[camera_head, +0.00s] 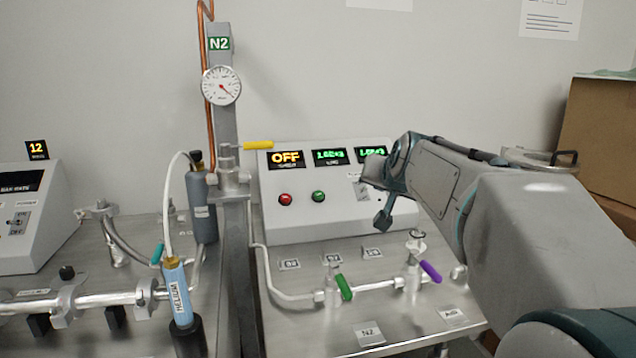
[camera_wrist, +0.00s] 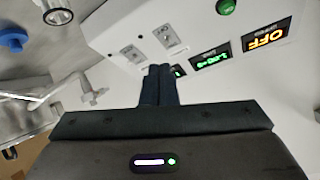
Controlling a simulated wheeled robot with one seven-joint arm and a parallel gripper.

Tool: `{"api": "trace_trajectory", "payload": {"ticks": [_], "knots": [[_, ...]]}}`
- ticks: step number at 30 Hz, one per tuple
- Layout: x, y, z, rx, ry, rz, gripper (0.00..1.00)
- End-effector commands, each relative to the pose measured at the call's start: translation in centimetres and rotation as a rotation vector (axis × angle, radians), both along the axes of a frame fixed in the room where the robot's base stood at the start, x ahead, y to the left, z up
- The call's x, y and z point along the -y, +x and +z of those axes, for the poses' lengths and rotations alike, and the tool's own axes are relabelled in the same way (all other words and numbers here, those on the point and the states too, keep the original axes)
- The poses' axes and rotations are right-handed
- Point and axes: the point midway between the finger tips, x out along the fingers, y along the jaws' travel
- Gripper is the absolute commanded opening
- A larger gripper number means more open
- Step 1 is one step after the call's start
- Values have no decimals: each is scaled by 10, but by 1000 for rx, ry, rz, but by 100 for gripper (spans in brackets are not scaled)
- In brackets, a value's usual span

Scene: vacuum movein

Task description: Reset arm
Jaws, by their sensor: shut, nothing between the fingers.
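My arm reaches in from the right in the head view, with my gripper (camera_head: 383,218) in front of the right part of the white control box (camera_head: 330,222). In the wrist view my gripper (camera_wrist: 159,70) has its two dark fingers together, with nothing between them. The fingers cover part of the box's displays and lie in front of its panel. The box shows an orange OFF display (camera_head: 285,159), two green displays, a red button (camera_head: 285,199) and a green button (camera_head: 319,196). Whether the fingers touch the panel, I cannot tell.
Pipes with a green-handled valve (camera_head: 343,287) and a purple-handled valve (camera_head: 430,271) run below my gripper. A post with a gauge (camera_head: 221,85) and a yellow handle (camera_head: 258,145) stands left of the box. A blue helium cylinder (camera_head: 178,292) is further left. Cardboard boxes (camera_head: 598,135) stand at right.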

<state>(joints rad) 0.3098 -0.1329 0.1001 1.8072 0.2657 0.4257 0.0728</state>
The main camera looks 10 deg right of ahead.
Motion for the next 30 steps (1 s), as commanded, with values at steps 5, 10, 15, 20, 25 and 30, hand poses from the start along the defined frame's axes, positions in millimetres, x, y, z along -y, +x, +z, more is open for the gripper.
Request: {"api": "trace_trajectory", "payload": {"ticks": [5,10,15,20,25,30], "knots": [[-19,-27,5,-98,-19,46,0],[-46,-79,-5,-275,-54,126,0],[-66,-140,-16,-454,-92,207,0],[-78,-200,-25,-618,-130,281,0],[-83,-250,-33,-746,-162,339,0],[-83,-274,-40,-805,-178,366,0]]}}
